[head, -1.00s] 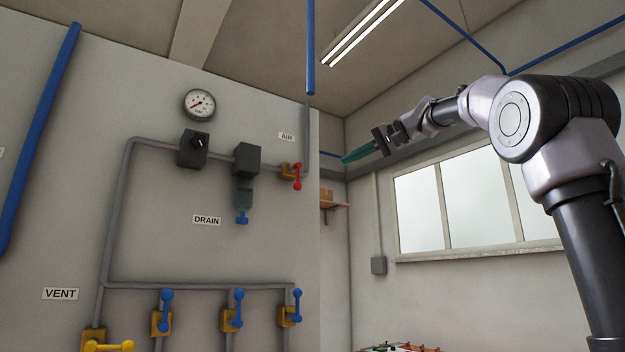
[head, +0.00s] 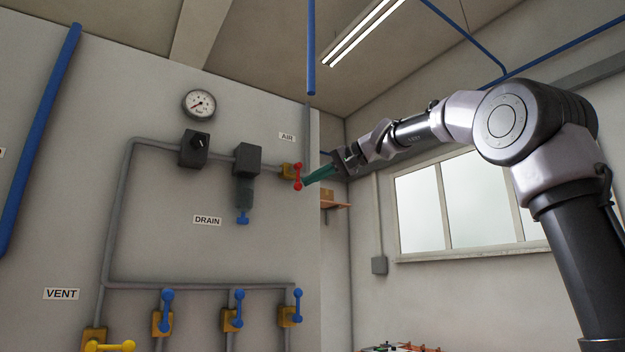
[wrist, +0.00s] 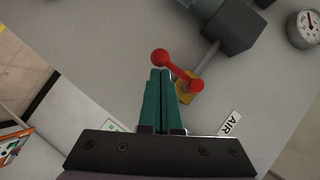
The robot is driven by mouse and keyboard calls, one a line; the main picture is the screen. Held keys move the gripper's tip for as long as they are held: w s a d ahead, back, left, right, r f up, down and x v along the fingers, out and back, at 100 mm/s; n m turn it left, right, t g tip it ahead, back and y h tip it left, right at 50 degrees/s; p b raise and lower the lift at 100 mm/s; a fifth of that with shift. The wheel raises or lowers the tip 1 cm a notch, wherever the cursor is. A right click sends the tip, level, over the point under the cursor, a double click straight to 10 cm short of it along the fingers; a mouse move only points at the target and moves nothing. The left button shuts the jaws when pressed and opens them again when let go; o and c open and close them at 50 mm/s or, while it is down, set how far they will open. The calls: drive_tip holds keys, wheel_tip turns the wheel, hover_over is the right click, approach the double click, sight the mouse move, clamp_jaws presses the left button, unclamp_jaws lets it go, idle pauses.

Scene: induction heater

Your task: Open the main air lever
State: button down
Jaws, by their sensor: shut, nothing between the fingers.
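The main air lever is a red handle with ball ends (head: 298,176) on a yellow valve body (head: 287,171), below the AIR sign (head: 287,137). In the head view it stands about upright. My gripper (head: 304,184) has green fingers and is shut and empty, with its tips at or very near the lever's lower part. In the wrist view the red lever (wrist: 178,70) lies just beyond the fingertips (wrist: 160,74), one ball end beside them. I cannot tell whether they touch.
A grey pipe runs left from the valve to a filter unit (head: 246,160), a regulator (head: 194,148) and a gauge (head: 199,104). Blue-handled valves (head: 234,308) and a yellow vent valve (head: 108,346) sit lower. A small shelf (head: 335,205) is right of the wall's edge.

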sight(290, 170)
drive_tip(key=shift+s+a+f+m+y, duration=0.15)
drive_tip(key=shift+m+y, duration=0.25)
drive_tip(key=shift+y, duration=0.1)
idle(0.4)
drive_tip(key=shift+s+a+r+m+t+y, duration=0.15)
drive_tip(key=shift+s+a+m+t+y, duration=0.6)
drive_tip(key=shift+m, duration=1.1)
drive_tip(key=shift+s+a+r+m+t+y, duration=0.15)
drive_tip(key=shift+s+a+m+t+y, duration=0.25)
drive_tip(key=shift+a+m+y, duration=1.1)
drive_tip(key=shift+s+a+r+m+t+y, duration=0.15)
drive_tip(key=shift+s+a+m+t+y, duration=0.35)
drive_tip(key=shift+m, duration=1.75)
drive_tip(key=shift+s+r, duration=0.15)
drive_tip(key=shift+s, duration=0.05)
